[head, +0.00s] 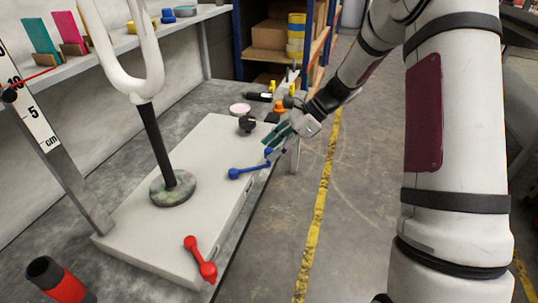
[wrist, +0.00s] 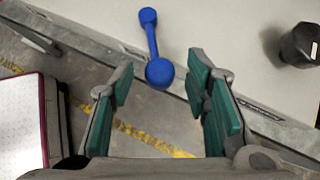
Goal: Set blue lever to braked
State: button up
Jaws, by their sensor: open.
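The blue lever (head: 248,170) is a bar with a round knob at each end, on the front edge of the pale bench box (head: 130,240). In the wrist view the blue lever (wrist: 153,42) points away from me, its nearer, larger knob between my fingertips in the picture. My gripper (head: 277,142) is open with teal pads, close to the lever's right end in the head view. In the wrist view the gripper (wrist: 160,76) has a finger on each side of the knob, with visible gaps. Contact cannot be told. No braked marking is readable.
A red lever (head: 200,258) sits on the same box edge, nearer. A black knob (head: 247,123) stands behind my gripper; it also shows in the wrist view (wrist: 300,44). A white fork (head: 135,85) stands on the box. Floor to the right is clear.

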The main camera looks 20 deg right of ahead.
jog(key=shift+x, duration=1)
grip_shut()
